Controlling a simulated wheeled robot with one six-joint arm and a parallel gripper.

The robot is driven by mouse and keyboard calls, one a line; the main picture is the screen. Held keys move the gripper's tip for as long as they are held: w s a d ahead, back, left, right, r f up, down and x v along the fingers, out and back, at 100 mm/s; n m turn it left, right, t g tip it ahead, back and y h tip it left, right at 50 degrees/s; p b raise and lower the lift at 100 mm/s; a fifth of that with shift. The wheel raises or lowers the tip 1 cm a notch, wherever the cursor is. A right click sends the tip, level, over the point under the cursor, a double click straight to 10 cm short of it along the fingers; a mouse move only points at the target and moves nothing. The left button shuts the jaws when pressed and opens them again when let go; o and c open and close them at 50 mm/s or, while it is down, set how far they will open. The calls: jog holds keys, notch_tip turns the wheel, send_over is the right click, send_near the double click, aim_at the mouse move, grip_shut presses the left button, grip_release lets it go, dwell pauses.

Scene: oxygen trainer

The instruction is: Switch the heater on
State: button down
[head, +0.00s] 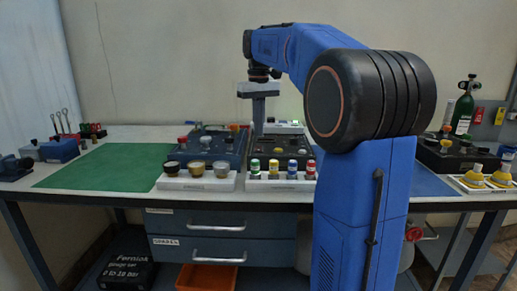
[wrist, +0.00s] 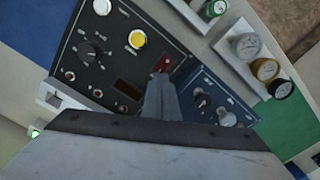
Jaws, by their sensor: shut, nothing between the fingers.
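A black control panel (wrist: 108,62) fills the upper left of the wrist view. It carries a black knob, a yellow round part (wrist: 137,39), a white round part, small sockets and a dark window. A small red part (wrist: 162,65) sits at its right edge, just beyond my fingertips. In the head view the black panel (head: 290,152) stands mid-table. My gripper (wrist: 160,82) is shut and empty, pointing down over the panel's right edge; I cannot tell whether it touches. It also shows in the head view (head: 258,128). No heater label is legible, so I cannot tell which control is the heater's.
A blue panel (wrist: 213,103) with knobs adjoins the black one. A rack of gauges (head: 197,181) and a rack of coloured-band fittings (head: 282,178) stand in front. The green mat (head: 105,166) is clear. A green cylinder (head: 464,117) stands at right.

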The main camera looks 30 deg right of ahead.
aim_at(259, 146)
notch_tip(259, 146, up, 3)
jog(key=shift+r, duration=0.1)
dwell(0.4)
dwell(0.4)
